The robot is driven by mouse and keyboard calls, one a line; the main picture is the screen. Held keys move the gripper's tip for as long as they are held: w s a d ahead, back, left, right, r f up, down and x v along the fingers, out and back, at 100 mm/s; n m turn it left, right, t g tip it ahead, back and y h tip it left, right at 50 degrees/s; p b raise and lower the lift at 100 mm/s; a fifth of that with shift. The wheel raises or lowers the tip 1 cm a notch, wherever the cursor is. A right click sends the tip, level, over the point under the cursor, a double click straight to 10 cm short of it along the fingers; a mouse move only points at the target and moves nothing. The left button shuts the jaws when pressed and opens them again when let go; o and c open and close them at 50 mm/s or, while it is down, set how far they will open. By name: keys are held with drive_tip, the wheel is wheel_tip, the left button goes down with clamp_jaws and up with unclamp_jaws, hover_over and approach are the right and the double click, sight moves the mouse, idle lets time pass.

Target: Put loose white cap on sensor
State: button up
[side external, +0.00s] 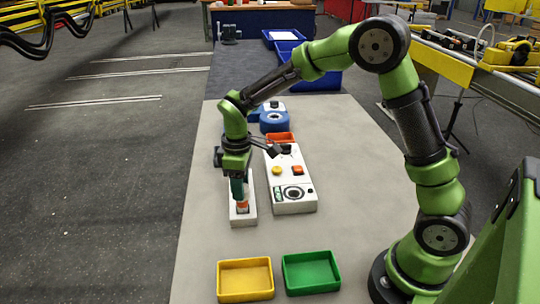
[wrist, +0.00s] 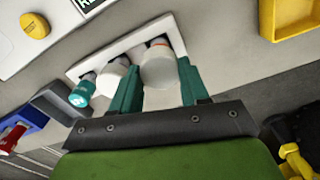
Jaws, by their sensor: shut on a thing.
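My gripper (side external: 241,196) points down over a white base plate (side external: 236,219) that bears the sensors. In the wrist view my gripper (wrist: 158,78) has its two teal fingers on either side of a white cap (wrist: 160,66) and is shut on it. An orange ring (wrist: 158,43) shows at the cap's far end, over the white plate (wrist: 128,46). I cannot tell whether the cap is fully seated. To its left on the same plate are another white rounded cap (wrist: 110,76) and a teal cylindrical part (wrist: 83,91).
A white control panel (side external: 289,184) with yellow and orange buttons stands just right of the plate. A yellow tray (side external: 245,291) and a green tray (side external: 311,287) lie at the table's front. A blue device (side external: 274,122) stands farther back. Table between plate and trays is clear.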

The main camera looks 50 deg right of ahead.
drive_tip(key=shift+f, duration=0.8)
drive_tip(key=o, duration=1.1)
drive_tip(key=shift+r, duration=3.55)
